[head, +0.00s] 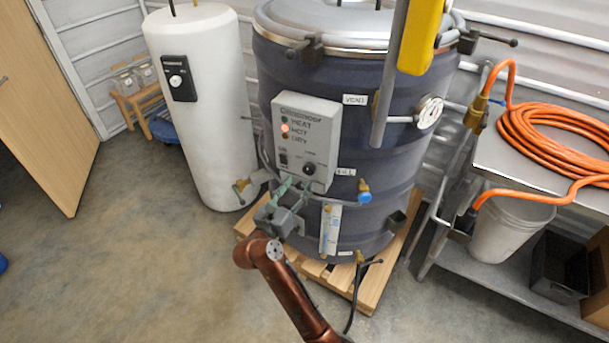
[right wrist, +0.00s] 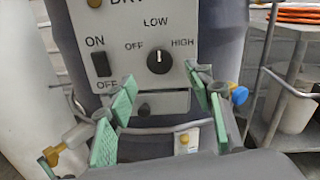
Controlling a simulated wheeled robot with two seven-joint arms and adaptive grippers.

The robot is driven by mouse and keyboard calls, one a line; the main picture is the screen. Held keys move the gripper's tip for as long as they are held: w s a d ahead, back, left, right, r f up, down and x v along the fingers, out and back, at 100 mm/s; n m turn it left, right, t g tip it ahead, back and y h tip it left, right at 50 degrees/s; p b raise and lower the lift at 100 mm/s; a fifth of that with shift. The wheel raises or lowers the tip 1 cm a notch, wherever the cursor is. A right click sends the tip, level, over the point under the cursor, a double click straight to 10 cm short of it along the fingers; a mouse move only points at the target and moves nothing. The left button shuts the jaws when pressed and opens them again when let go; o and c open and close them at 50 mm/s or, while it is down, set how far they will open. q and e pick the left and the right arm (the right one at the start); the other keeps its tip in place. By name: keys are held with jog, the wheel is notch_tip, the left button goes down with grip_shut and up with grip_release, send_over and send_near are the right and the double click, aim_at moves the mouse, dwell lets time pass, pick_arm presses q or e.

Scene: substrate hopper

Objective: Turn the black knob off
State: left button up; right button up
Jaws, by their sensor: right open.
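The round black knob (head: 309,168) is on the lower right of the grey control box (head: 320,110) on the dark drum. In the right wrist view the knob (right wrist: 160,60) has OFF at its upper left, LOW above and HIGH at its right. Its small white mark looks roughly upward, toward LOW. My right gripper (head: 289,190) is just below and in front of the box. In the right wrist view its green-padded fingers (right wrist: 165,92) are wide apart and empty, with the knob above the gap, apart from them. My left gripper is out of view.
A black ON/OFF rocker switch (right wrist: 101,64) sits left of the knob. A blue-ended valve (head: 364,192) is to the right, and a sight gauge (head: 331,228) is below. A white tank (head: 200,110) stands at the left. Floor at the front left is clear.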

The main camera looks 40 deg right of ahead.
aim_at(308, 171)
jog(key=b+x, duration=0.1)
jog(key=x, duration=0.5)
jog(key=shift+w+d, duration=0.1)
jog(key=shift+d, duration=0.1)
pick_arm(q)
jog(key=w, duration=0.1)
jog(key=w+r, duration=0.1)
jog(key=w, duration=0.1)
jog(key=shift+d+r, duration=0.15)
pick_arm(e)
jog(key=shift+c, duration=0.7)
jog(key=c, duration=1)
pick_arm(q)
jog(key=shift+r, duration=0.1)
